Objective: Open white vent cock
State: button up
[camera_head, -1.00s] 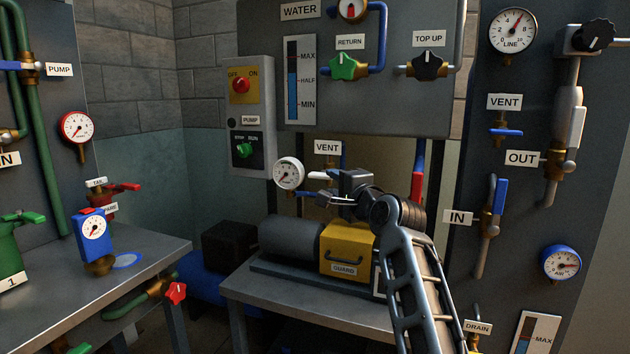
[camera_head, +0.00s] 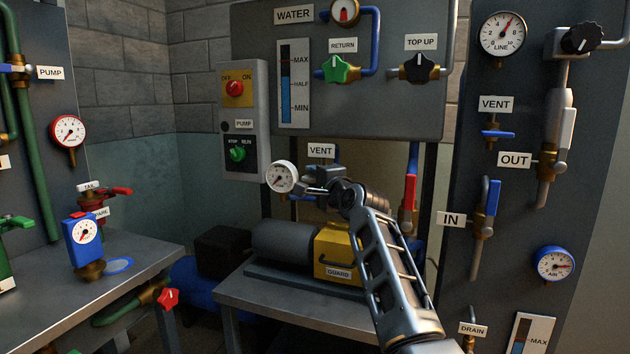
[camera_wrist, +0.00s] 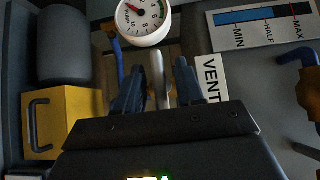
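The white vent cock lever (camera_wrist: 160,82) stands between my two finger tips in the wrist view, below the white-faced gauge. In the head view the lever (camera_head: 315,190) shows partly as a short pale bar beside the gauge, under the VENT label (camera_head: 321,151). My gripper (camera_wrist: 159,88) is open, with one dark blue finger on each side of the lever and narrow gaps showing. In the head view my gripper (camera_head: 322,181) is at the pipe behind the yellow guard. The cock's body is largely hidden by my gripper.
The gauge (camera_head: 281,177) is close to the left of my gripper. The yellow guard (camera_head: 338,252) and grey motor sit below. A red-handled valve (camera_head: 409,192) on a blue pipe is to the right. The water panel (camera_head: 350,110) is above.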

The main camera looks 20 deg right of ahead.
grip_shut()
